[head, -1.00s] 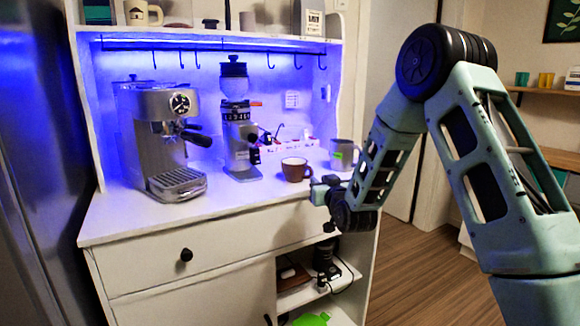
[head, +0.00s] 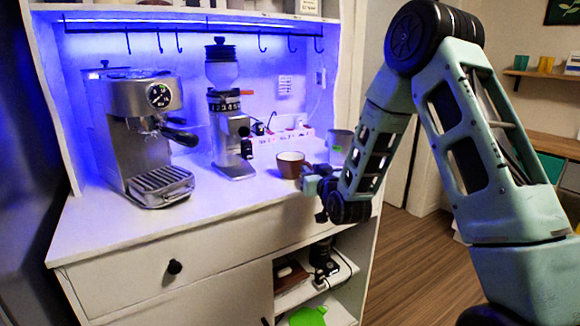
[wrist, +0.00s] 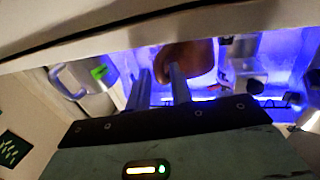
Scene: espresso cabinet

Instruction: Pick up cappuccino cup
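The cappuccino cup (head: 289,167) is brown with a pale inside and stands upright near the counter's right front, its handle toward the right. It also shows in the wrist view (wrist: 199,60), beyond my fingertips. My gripper (head: 312,184) is just in front of and right of the cup, close to its handle. In the wrist view my gripper's two fingers (wrist: 159,74) are apart, with the cup's handle side near the right finger's tip. I cannot tell whether the fingers touch the cup.
A grey pitcher (head: 340,142) with a green mark stands right of the cup, close to my arm. A grinder (head: 230,130) and an espresso machine (head: 145,125) stand to the left. A power strip (head: 285,138) lies behind. The white counter's (head: 120,225) left front is clear.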

